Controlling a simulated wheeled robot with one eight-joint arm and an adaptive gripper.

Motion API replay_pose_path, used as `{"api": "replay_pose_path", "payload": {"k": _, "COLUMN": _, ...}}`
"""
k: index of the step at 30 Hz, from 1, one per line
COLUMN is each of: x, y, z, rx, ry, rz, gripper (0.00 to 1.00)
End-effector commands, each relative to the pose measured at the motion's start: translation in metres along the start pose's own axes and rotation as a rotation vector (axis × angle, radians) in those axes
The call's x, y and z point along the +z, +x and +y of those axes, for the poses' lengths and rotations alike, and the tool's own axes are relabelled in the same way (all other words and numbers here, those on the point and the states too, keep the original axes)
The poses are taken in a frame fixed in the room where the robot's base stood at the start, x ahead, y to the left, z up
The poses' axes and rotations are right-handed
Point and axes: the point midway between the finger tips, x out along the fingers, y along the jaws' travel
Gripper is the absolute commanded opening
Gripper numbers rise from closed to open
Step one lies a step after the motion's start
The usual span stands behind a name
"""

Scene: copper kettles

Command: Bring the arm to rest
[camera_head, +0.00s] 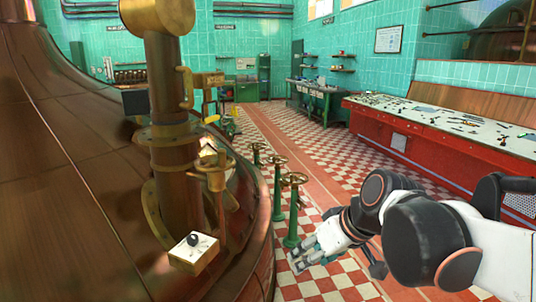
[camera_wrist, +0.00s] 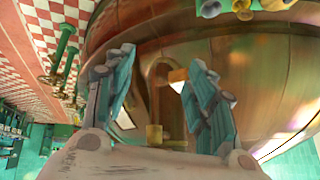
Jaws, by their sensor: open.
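My arm reaches in from the right side of the head view. My gripper (camera_head: 300,259) hangs over the red and white checkered floor, to the right of the large copper kettle (camera_head: 90,190). In the wrist view my gripper (camera_wrist: 160,88) shows two teal fingers spread apart, with nothing held between them. The copper kettle (camera_wrist: 240,60) fills much of the background behind the fingers there.
A small box with a dark round knob (camera_head: 194,252) sits at the kettle's side. Green valve stands with brass handwheels (camera_head: 292,205) rise from the floor close to my gripper. A long red console (camera_head: 430,142) stands at the right.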

Motion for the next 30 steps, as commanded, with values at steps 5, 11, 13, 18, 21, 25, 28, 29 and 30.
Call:
{"api": "replay_pose_path", "payload": {"k": 5, "x": 0.057, "y": -0.027, "z": 0.011, "rx": 0.139, "ry": 0.122, "rz": 0.005, "gripper": 0.51}}
{"api": "replay_pose_path", "payload": {"k": 11, "x": 0.115, "y": -0.046, "z": 0.025, "rx": 0.283, "ry": 0.245, "rz": 0.034, "gripper": 0.51}}
{"api": "replay_pose_path", "payload": {"k": 13, "x": 0.131, "y": -0.050, "z": 0.029, "rx": 0.321, "ry": 0.278, "rz": 0.046, "gripper": 0.51}}
{"api": "replay_pose_path", "payload": {"k": 18, "x": 0.153, "y": -0.056, "z": 0.035, "rx": 0.380, "ry": 0.329, "rz": 0.069, "gripper": 0.51}}
{"api": "replay_pose_path", "payload": {"k": 21, "x": 0.158, "y": -0.057, "z": 0.037, "rx": 0.393, "ry": 0.339, "rz": 0.075, "gripper": 0.51}}
{"api": "replay_pose_path", "payload": {"k": 25, "x": 0.158, "y": -0.057, "z": 0.037, "rx": 0.395, "ry": 0.341, "rz": 0.076, "gripper": 0.51}}
{"api": "replay_pose_path", "payload": {"k": 28, "x": 0.158, "y": -0.057, "z": 0.037, "rx": 0.394, "ry": 0.340, "rz": 0.076, "gripper": 0.51}}
{"api": "replay_pose_path", "payload": {"k": 29, "x": 0.158, "y": -0.057, "z": 0.037, "rx": 0.394, "ry": 0.340, "rz": 0.076, "gripper": 0.51}}
{"api": "replay_pose_path", "payload": {"k": 30, "x": 0.158, "y": -0.057, "z": 0.037, "rx": 0.394, "ry": 0.340, "rz": 0.076, "gripper": 0.51}}
